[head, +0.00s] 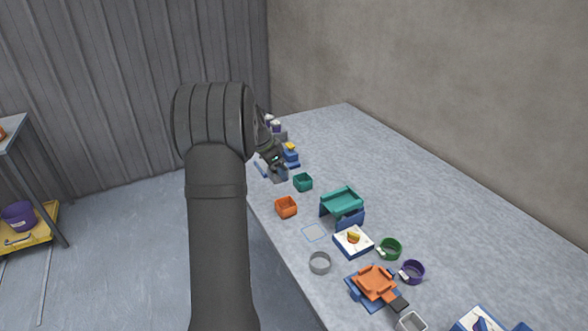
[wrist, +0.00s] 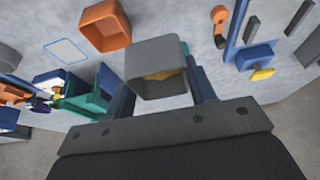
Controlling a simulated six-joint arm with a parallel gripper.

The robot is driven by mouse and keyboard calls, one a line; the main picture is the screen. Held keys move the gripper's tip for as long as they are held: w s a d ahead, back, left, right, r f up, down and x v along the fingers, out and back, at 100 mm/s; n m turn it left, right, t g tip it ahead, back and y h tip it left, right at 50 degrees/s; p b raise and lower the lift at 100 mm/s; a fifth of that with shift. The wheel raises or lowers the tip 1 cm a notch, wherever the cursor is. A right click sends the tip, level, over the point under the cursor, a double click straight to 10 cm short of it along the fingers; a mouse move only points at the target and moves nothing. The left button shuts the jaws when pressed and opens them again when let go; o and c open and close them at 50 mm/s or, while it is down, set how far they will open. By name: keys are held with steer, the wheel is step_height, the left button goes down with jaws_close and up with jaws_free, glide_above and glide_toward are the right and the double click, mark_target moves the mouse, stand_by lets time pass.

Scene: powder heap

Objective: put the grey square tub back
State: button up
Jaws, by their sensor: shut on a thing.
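The grey square tub (wrist: 155,53) is between the two fingers of my gripper (wrist: 165,95) in the wrist view, its open mouth facing the camera, with something yellow-brown visible inside. In the head view my gripper (head: 274,164) is at the far left part of the table, with the grey tub (head: 280,179) just under it. I cannot tell whether the tub touches the table. A thin blue square outline (head: 314,232) is marked on bare table, and it also shows in the wrist view (wrist: 65,50).
An orange tub (head: 286,207) stands between my gripper and the outline. A teal tub (head: 303,182) is close to my gripper's right. The table's right side is clear.

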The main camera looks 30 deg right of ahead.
mark_target(279, 195)
steer(key=shift+w+a+f, duration=0.2)
steer(key=shift+w+f, duration=0.25)
steer(key=shift+w, duration=0.05)
steer(key=shift+w+a+f, duration=0.2)
steer(key=shift+w+f, duration=0.2)
steer(key=shift+w, duration=0.05)
steer(key=shift+f, duration=3.1)
steer(key=shift+f, duration=0.55)
steer(key=o, duration=1.6)
steer(key=shift+c, duration=0.2)
steer(key=shift+r, duration=3.5)
